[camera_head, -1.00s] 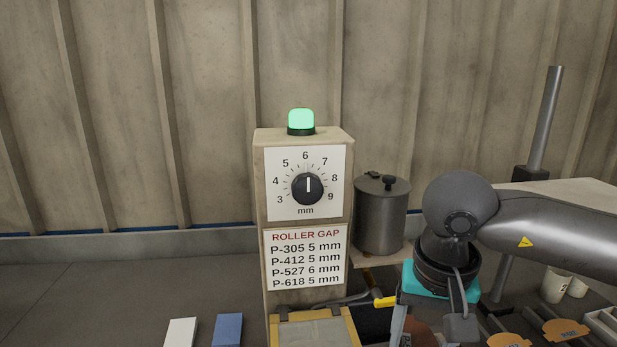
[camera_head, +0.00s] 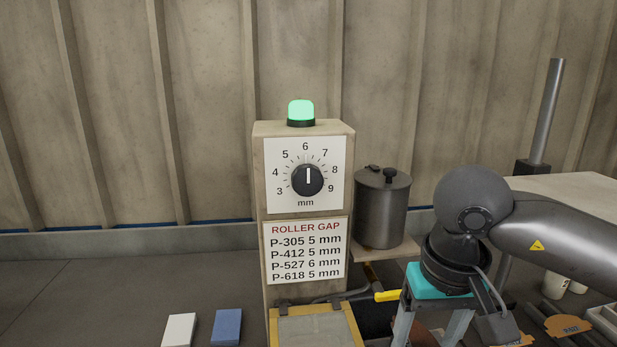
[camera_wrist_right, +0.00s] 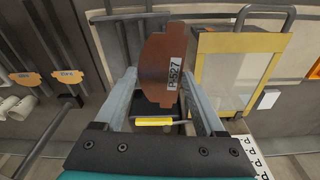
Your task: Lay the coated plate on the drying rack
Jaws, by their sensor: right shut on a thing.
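The coated plate is a brown plate (camera_wrist_right: 163,70) with curved edges and a white label reading P-527. In the right wrist view it stands upright between the fingers of my right gripper (camera_wrist_right: 158,82), which is shut on it. My left gripper is not in view. I cannot pick out the drying rack with certainty.
The machine's dial points to 6 and its lamp (camera_head: 301,111) is green. A lidded metal pot (camera_head: 381,212) and a yellow handle (camera_head: 387,296) are near my right gripper. An orange labelled plate (camera_head: 570,328) is at lower right. A white block (camera_head: 179,330) and blue block (camera_head: 227,327) lie at lower left.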

